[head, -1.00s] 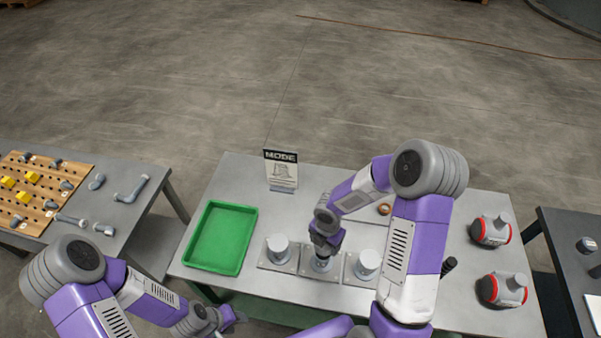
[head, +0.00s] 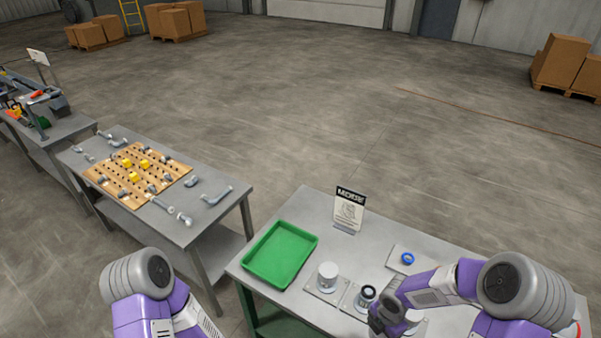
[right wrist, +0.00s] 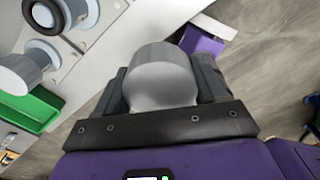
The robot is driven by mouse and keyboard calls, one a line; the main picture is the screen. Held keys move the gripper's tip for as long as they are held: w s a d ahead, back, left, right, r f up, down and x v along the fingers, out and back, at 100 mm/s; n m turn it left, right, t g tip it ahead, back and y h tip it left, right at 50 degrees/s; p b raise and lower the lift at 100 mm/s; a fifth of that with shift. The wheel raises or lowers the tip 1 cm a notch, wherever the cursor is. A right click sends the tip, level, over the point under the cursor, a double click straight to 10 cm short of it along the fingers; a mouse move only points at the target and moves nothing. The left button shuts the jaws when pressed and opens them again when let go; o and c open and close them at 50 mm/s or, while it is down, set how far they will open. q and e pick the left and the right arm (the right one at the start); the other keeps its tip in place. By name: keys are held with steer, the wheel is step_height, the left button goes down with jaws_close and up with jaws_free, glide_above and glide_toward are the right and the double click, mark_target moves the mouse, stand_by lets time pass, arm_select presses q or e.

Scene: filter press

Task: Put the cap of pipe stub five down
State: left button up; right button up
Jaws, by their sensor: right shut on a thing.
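My right gripper (right wrist: 160,90) is shut on a light grey round cap (right wrist: 162,72), which fills the space between its fingers in the right wrist view. In the head view my right gripper (head: 386,320) is just right of and in front of the uncapped pipe stub (head: 366,293), whose top shows a dark ring. This stub also shows at the top left of the right wrist view (right wrist: 43,17). A capped stub (head: 328,272) stands left of it. No number is readable on the stubs. My left arm shows at the lower left, but its gripper is out of view.
An empty green tray (head: 312,239) lies on the left of the table. A MODE sign (head: 349,209) stands at its back edge. A blue ring (head: 407,258) sits on a plate behind the stubs. A second table with a wooden peg board (head: 104,168) stands to the left.

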steer(key=w+a+f+m+b, duration=0.1)
steer(key=f+m+b, duration=0.2)
steer(key=m+b, duration=0.2)
steer(key=w+a+f+m+b, duration=0.1)
steer(key=a+f+m+b, duration=0.1)
steer(key=m+b, duration=0.4)
steer(key=w+a+f+m+b, duration=0.1)
steer(key=f+m+b, duration=0.3)
steer(key=m, duration=0.7)
steer(key=shift+w+a+f+b, duration=0.25)
steer(key=shift+a+f+b, duration=0.15)
steer(key=shift+b, duration=0.65)
steer(key=shift+a+m+b, duration=0.2)
steer(key=shift+m+b, duration=0.2)
steer(key=shift+m, duration=0.7)
arm_select(q)
step_height(320, 180, down, 18)
steer(key=shift+w+f, duration=0.2)
steer(key=shift+w, duration=0.1)
arm_select(e)
steer(key=shift+a, duration=0.1)
